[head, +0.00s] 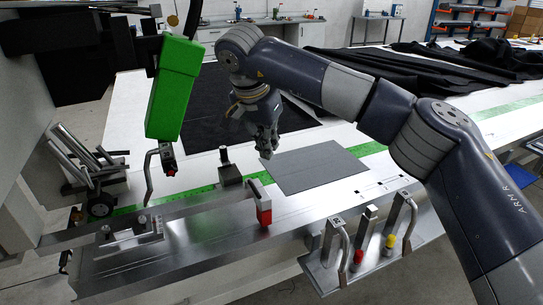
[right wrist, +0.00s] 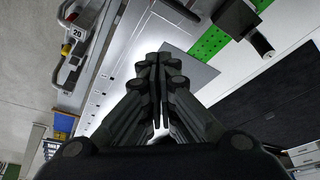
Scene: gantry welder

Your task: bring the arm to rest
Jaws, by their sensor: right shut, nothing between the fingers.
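My right arm reaches in from the right side of the head view and bends down over the white table (head: 390,180). My right gripper (head: 266,154) hangs above the table, beside the upper left edge of a flat grey sheet (head: 315,166). It points down and is shut with nothing between its fingers. In the right wrist view the closed fingertips (right wrist: 160,60) are in the middle, with part of the grey sheet (right wrist: 190,72) behind them. My left gripper is not in view.
A green welder head (head: 175,88) hangs left of my right gripper. A metal beam with a red end (head: 264,212) lies in front. A holder with upright tools (head: 365,240) stands at the front edge. Black fabric (head: 235,105) lies behind.

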